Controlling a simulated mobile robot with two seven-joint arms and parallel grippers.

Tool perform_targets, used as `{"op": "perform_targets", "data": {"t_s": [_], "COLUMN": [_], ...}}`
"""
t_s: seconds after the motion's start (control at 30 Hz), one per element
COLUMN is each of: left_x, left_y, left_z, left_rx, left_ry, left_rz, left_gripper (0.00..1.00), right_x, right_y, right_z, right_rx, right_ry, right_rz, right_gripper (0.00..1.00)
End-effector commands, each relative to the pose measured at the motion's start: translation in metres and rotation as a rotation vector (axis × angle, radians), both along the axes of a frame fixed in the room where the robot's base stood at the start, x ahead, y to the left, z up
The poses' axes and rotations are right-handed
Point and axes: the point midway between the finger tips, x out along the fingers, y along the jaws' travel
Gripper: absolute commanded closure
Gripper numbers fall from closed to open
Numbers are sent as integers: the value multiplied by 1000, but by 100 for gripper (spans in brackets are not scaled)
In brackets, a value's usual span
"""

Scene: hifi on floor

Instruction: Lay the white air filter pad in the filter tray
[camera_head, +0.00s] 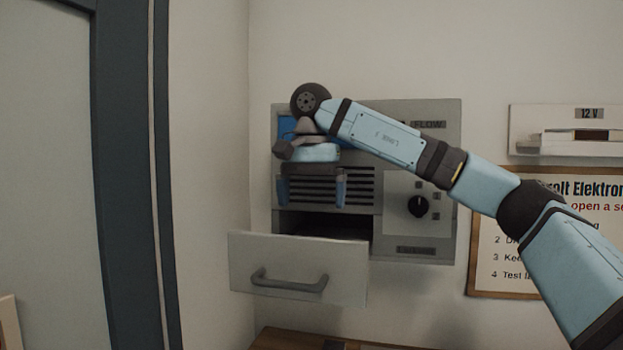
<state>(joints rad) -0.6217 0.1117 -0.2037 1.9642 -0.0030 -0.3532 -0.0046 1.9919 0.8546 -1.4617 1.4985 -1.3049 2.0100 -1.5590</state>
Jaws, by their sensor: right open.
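The filter tray (240,265) is pulled out from the grey wall unit like a drawer, its pale front and dark handle facing me. A dark opening shows above and behind its front panel; I cannot see the tray's floor. My right gripper (312,192) points down in front of the unit's slatted vent, above the tray. Its two blue fingers are apart, and nothing shows between them but the vent. I see no white air filter pad in this view. My left gripper is out of view.
The wall unit (449,165) has a dark knob (420,206) right of the tray. A framed sign (490,265) and a 12 V wall box (525,118) are farther right. A wooden surface (285,339) lies below the tray. A dark door frame (125,180) stands left.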

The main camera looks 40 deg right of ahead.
Motion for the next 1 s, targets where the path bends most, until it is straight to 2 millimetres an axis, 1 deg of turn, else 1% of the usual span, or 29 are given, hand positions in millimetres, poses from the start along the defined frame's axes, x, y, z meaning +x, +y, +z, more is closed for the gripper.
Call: {"op": "perform_targets", "data": {"t_s": [0.03, 0.1, 0.2, 0.3, 1.0], "left_x": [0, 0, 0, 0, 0], "left_y": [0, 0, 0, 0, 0], "left_z": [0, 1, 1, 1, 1], "left_rx": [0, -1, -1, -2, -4], "left_ry": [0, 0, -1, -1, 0], "left_rz": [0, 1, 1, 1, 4], "left_gripper": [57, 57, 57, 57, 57], "right_x": [0, 0, 0, 0, 0], "right_y": [0, 0, 0, 0, 0], "right_z": [9, 18, 27, 31, 33], "right_rx": [-1, -1, -1, -1, 0], "right_ry": [-3, -2, -2, -1, 0], "right_rz": [-2, -2, 0, 0, 0], "right_gripper": [0, 0, 0, 0, 0]}}
